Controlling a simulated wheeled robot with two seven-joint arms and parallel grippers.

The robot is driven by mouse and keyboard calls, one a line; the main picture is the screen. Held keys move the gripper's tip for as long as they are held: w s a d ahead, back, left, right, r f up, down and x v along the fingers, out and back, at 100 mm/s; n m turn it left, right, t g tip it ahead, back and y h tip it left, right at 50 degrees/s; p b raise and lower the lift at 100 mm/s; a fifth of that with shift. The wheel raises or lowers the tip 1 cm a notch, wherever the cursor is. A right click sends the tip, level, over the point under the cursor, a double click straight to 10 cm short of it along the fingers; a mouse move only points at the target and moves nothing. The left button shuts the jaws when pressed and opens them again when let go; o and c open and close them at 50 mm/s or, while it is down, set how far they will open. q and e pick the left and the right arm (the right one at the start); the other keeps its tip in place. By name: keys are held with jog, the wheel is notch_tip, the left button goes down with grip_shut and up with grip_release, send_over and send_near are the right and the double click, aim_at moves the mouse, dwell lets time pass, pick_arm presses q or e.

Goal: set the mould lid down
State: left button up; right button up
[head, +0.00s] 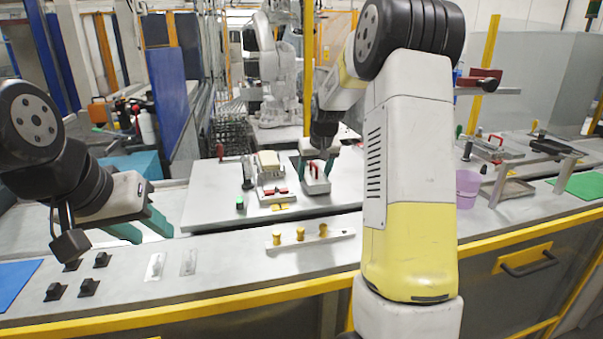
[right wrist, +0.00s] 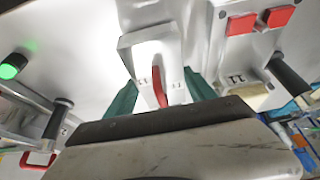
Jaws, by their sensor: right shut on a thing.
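The mould lid (head: 316,184) is a small grey plate with a red handle, over the light table (head: 215,212) right of the mould. My right gripper (head: 318,168) is shut on the lid's handle from above. In the right wrist view the lid (right wrist: 137,46) and its red handle lie between my green fingers (right wrist: 160,92). I cannot tell whether the lid touches the table. The mould (head: 271,191) stands just left of it, with red pads and a cream block. My left gripper (head: 143,227) is open and empty at the left, far from the lid.
A green button (head: 240,203) and a dark upright post (head: 247,172) stand left of the mould. A rail with yellow knobs (head: 300,236) lies in front. A purple bucket (head: 468,187) stands at the right. The table left of the green button is clear.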

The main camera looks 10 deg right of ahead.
jog(key=shift+f, duration=0.15)
jog(key=o, duration=1.8)
jog(key=v, duration=1.2)
jog(key=s+a+r+y, duration=0.1)
jog(key=s+a+r, duration=0.1)
jog(key=s, duration=0.5)
jog(key=s+a+r, duration=0.2)
jog(key=s, duration=0.4)
jog(key=s+a+f, duration=0.2)
jog(key=s, duration=0.6)
jog(key=s+a+f+t+y, duration=0.1)
jog(key=s+a+f, duration=0.1)
jog(key=s, duration=0.7)
jog(key=shift+s+a+f, duration=0.2)
jog(key=shift+a, duration=0.05)
